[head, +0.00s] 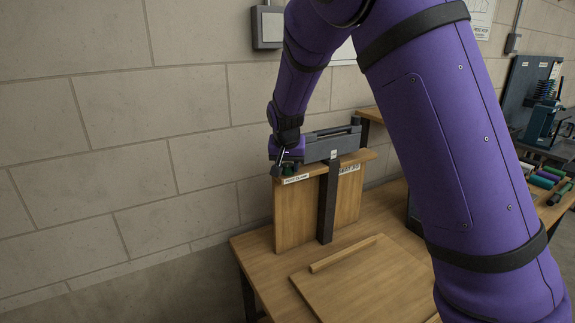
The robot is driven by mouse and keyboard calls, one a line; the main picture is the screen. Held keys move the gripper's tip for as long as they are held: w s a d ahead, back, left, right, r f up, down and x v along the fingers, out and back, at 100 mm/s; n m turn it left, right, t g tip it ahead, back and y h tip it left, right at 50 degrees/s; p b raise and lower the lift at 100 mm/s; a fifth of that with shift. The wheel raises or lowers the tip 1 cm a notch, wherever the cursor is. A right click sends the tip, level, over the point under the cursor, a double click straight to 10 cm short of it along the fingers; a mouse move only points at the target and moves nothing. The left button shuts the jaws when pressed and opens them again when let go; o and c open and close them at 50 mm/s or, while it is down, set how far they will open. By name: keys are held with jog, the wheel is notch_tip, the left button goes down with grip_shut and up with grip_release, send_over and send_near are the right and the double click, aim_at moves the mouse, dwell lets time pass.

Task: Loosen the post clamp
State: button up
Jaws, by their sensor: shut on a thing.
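A grey clamp-like fixture (335,146) sits on top of an upright wooden stand on the bench, with a dark post (327,205) running down the front. My gripper (287,169) is at the left end of this fixture, just above the stand's top edge. It is shut on a small green part (291,170), most of which the jaws hide. I cannot tell whether this part is the clamp's knob or handle. A white label (295,179) lies just below, too small to read surely.
The wooden stand (297,218) rises from the bench (275,262), close to a block wall. A flat board with a raised strip (345,254) lies in front. My purple arm covers much of the right side. Coloured tubes (543,180) and a dark machine (540,110) are at far right.

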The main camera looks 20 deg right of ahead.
jog(key=shift+n, duration=0.5)
jog(key=o, duration=0.9)
